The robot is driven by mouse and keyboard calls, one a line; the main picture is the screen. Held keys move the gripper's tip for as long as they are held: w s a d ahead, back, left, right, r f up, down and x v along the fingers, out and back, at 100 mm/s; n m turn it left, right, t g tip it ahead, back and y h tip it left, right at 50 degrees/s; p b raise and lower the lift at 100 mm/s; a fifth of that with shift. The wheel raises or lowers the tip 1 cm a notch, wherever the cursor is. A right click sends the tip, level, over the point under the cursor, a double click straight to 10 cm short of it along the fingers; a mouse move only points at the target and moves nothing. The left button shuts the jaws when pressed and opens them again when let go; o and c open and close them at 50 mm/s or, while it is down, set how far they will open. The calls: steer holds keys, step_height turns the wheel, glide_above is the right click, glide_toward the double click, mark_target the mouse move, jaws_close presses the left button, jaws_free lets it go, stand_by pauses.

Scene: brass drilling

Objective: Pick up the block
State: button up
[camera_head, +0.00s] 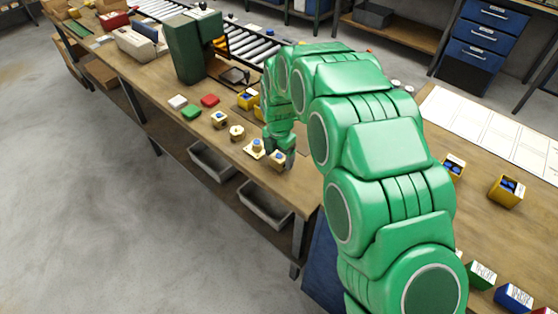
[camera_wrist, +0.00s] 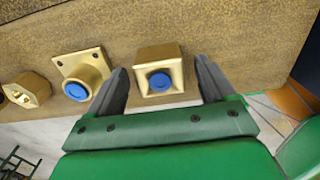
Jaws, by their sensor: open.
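A square brass block (camera_wrist: 157,54) with a round blue centre stands on the wooden workbench (camera_wrist: 235,35). It also shows in the head view (camera_head: 278,158), near the front edge of the bench. My gripper (camera_wrist: 161,66) is open, with one dark finger on each side of the block in the wrist view. I see a gap between each finger and the block; how far down the fingers reach is hard to tell. In the head view my gripper (camera_head: 285,156) is low over the bench at the block, partly hidden by my green arm.
A flanged brass piece with a blue centre (camera_wrist: 84,73) sits just left of the block, and a hexagonal brass piece (camera_wrist: 27,91) further left. Bare bench lies right of the block.

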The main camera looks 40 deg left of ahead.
steer(key=shift+f, duration=0.5)
steer(key=shift+c, duration=0.3)
jaws_close()
steer(key=shift+r, duration=0.15)
steer(key=shift+r, duration=1.25)
steer(key=s+d+r, duration=0.8)
steer(key=d+r, duration=0.2)
steer(key=d, duration=0.1)
steer(key=shift+s+r, duration=0.15)
steer(key=shift+s, duration=0.05)
